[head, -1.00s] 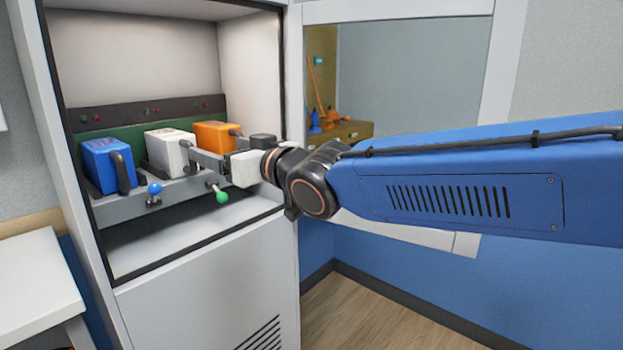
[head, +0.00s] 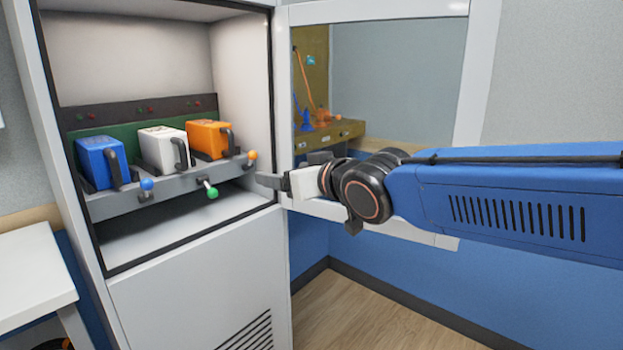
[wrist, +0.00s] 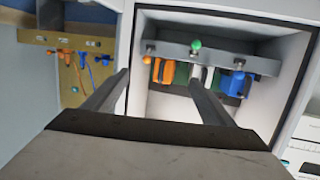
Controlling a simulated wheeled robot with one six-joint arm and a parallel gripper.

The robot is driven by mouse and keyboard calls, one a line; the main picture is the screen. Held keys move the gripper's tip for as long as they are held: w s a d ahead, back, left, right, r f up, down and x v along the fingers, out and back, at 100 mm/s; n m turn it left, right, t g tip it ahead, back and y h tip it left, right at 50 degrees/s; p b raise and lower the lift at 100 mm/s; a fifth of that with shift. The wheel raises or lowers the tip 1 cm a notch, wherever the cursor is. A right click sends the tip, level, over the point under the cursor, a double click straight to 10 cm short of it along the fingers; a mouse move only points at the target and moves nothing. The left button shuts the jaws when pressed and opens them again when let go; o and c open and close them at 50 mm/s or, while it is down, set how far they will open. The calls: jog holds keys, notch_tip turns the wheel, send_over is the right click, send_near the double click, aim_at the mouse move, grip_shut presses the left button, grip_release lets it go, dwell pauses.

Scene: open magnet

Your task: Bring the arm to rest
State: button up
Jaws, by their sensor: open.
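My arm reaches in from the right in the head view. My gripper (head: 268,181) is at the cabinet's right front edge, outside the opening, and holds nothing. In the wrist view my gripper (wrist: 160,82) shows two fingers spread apart, pointing toward the cabinet. The cabinet (head: 190,310) is open at the front. Inside, a blue module (head: 98,160), a white module (head: 160,146) and an orange module (head: 206,138) stand in a row, each with a dark handle, apart from the gripper.
A grey rail in front of the modules carries a blue knob (head: 147,184), a green knob (head: 212,193) and an orange knob (head: 252,155). The open door (head: 475,80) with its window is behind my arm. A white table (head: 30,275) stands at left.

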jog(key=s+d+f+m+g+h, duration=0.1)
jog(key=s+d+f+h, duration=0.1)
jog(key=d+f, duration=0.35)
jog(key=s+d+f+m+h, duration=0.2)
jog(key=d, duration=0.6)
jog(key=s+d+f+m+g+h, duration=0.1)
jog(key=d+f+h, duration=0.1)
jog(key=d+f, duration=0.35)
jog(key=s+d+f+m+g+h, duration=0.1)
jog(key=s+d+f+g, duration=0.2)
jog(key=s+d+f, duration=0.3)
jog(key=s+d+f+m+g+h, duration=0.2)
jog(key=s+d+f, duration=0.5)
jog(key=s, duration=0.6)
jog(key=shift+s+d+g, duration=0.35)
jog(key=shift+d+g, duration=0.05)
jog(key=shift+d, duration=0.55)
